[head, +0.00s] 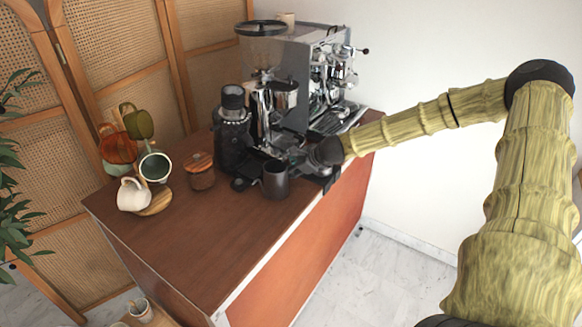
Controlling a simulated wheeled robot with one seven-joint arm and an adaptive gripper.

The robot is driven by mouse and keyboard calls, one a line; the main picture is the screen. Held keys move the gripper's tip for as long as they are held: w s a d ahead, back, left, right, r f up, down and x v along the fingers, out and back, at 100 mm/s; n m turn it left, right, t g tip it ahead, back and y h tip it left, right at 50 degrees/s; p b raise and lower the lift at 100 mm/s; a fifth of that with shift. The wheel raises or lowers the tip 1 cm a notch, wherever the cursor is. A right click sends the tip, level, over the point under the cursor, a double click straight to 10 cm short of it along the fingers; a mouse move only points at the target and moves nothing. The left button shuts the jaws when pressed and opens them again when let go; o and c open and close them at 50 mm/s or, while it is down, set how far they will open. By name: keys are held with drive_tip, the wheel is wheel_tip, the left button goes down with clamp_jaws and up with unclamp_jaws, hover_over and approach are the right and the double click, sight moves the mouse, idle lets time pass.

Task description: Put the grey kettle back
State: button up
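A dark grey, open-topped vessel (275,181), which I take to be the grey kettle, is upright at the right front part of the brown cart top (215,245). I cannot make out a spout or handle clearly. My gripper (300,166) reaches in from the right, low over the cart, with its dark fingers right beside the vessel. Dark parts overlap there, so I cannot tell whether the fingers touch it or how far they are apart.
Behind stand a black grinder (232,138) and a chrome espresso machine (298,75). To the left are a wooden-lidded jar (201,171) and a mug stand with a white mug (132,195), a green-rimmed mug (155,167) and others. The front left of the cart top is clear.

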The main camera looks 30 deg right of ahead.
drive_tip(key=shift+r, duration=0.1)
drive_tip(key=shift+v, duration=0.75)
drive_tip(key=p+v, duration=0.1)
drive_tip(key=v, duration=0.9)
idle(0.6)
drive_tip(key=shift+s+r, duration=0.15)
drive_tip(key=shift+s, duration=0.05)
idle(0.4)
